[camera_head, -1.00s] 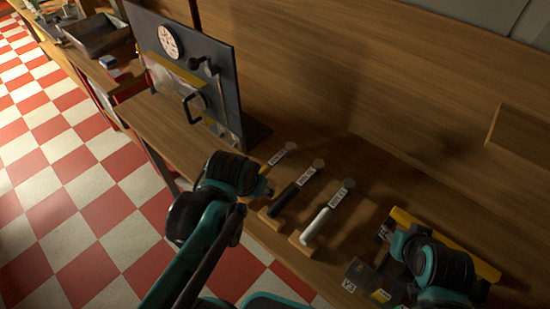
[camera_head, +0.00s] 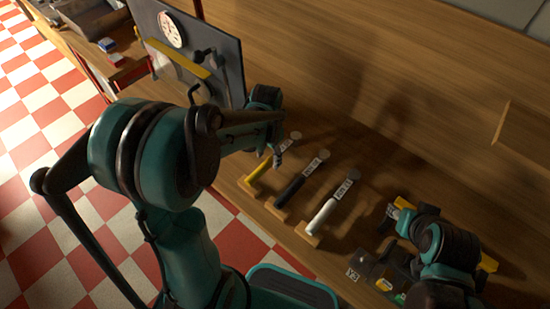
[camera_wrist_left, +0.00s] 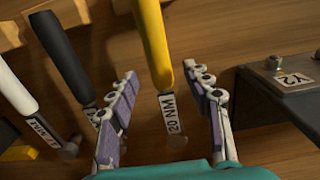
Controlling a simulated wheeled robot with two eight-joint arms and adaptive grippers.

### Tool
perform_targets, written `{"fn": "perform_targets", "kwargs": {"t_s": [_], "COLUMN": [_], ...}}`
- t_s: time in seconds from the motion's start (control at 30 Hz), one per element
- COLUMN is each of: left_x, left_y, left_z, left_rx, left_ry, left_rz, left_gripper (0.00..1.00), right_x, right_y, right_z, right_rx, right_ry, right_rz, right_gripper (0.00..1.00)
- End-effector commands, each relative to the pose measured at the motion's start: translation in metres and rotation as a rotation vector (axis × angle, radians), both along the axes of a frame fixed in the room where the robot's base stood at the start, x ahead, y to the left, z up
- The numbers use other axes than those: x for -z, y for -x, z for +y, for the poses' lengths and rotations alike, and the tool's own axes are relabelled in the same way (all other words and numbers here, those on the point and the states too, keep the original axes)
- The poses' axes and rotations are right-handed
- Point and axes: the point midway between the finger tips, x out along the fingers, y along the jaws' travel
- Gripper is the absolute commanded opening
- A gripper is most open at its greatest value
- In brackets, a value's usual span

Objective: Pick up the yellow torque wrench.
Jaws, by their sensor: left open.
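The yellow torque wrench (camera_head: 258,174) lies on the bench at the left end of a row of three wrenches, its handle end on a small wooden block. In the left wrist view the yellow wrench (camera_wrist_left: 152,40) shows its handle and a "20 NM" label. My left gripper (camera_wrist_left: 162,74) is open, with the wrench running between its two fingers in that view and a gap on each side. In the head view my left gripper (camera_head: 279,155) is over the wrench's label part and partly hides it. My right gripper (camera_head: 392,214) is small and dim at the right; its jaws are unclear.
A black-handled wrench (camera_head: 290,191) and a white-handled wrench (camera_head: 322,215) lie to the right of the yellow one. An upright dark panel (camera_head: 228,60) stands at left; a dark "Y2" bracket (camera_wrist_left: 285,83) is near my left gripper. Open bench lies behind the wrenches.

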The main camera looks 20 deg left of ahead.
Motion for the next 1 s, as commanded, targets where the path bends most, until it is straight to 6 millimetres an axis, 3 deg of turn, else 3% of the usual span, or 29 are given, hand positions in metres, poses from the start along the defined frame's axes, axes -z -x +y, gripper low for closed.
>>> {"fn": "perform_targets", "kwargs": {"t_s": [0.2,0.47,0.5,0.67,0.7,1.0], "left_x": [0.038,0.042,0.042,0.042,0.042,0.042], "left_y": [-0.001,-0.001,-0.001,-0.001,-0.001,-0.001], "left_z": [0.0,0.0,0.0,0.0,0.0,0.0], "left_rx": [0.0,0.0,-0.001,-0.001,-0.001,-0.001], "left_ry": [0.0,0.0,0.0,0.0,0.0,0.0], "left_rz": [-0.001,-0.001,-0.001,-0.001,-0.001,-0.001], "left_gripper": [0.49,0.49,0.47,0.05,0.0,0.0], "right_x": [0.022,0.022,0.022,0.022,0.022,0.021], "right_y": [0.0,0.0,0.0,0.0,0.0,0.0], "right_z": [0.0,0.0,0.0,0.0,0.0,0.0], "right_rx": [0.0,0.0,0.0,0.0,0.0,0.0], "right_ry": [0.0,0.0,0.0,0.0,0.0,0.0], "right_rz": [0.0,0.0,0.0,0.0,0.0,0.0], "right_gripper": [0.4,0.4,0.4,0.4,0.4,0.4]}}
